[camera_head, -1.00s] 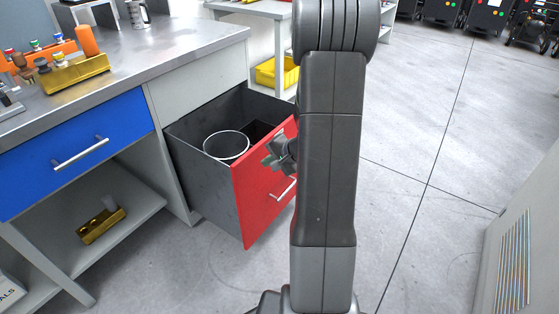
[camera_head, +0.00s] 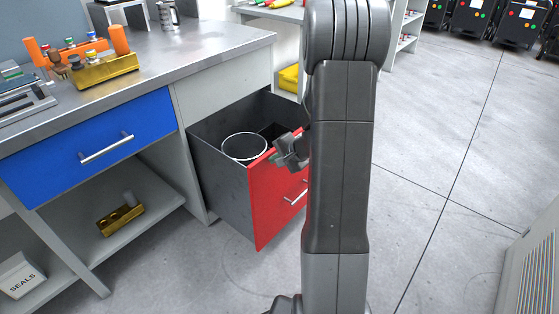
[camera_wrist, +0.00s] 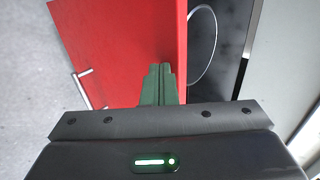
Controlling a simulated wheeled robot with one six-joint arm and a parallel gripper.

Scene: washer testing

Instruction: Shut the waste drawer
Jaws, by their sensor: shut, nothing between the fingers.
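The waste drawer stands pulled out of the grey workbench. Its red front (camera_head: 276,199) has a silver handle (camera_head: 296,193), and its dark grey side wall (camera_head: 222,186) shows. A round bin with a white rim (camera_head: 244,146) sits inside. My gripper (camera_head: 290,151) is shut and empty, at the upper edge of the red front. In the wrist view, the closed green fingers (camera_wrist: 160,82) overlap the red front (camera_wrist: 125,45) near its top edge, with the handle (camera_wrist: 86,90) to the left. I cannot tell whether the fingertips touch the panel. My arm hides the drawer's right edge.
A shut blue drawer (camera_head: 90,148) is left of the waste drawer. The bench top (camera_head: 190,52) holds a gold block (camera_head: 104,70) and tools. A shelf below holds another gold block (camera_head: 120,219) and a SEALS box (camera_head: 20,277). Open floor (camera_head: 440,160) lies to the right.

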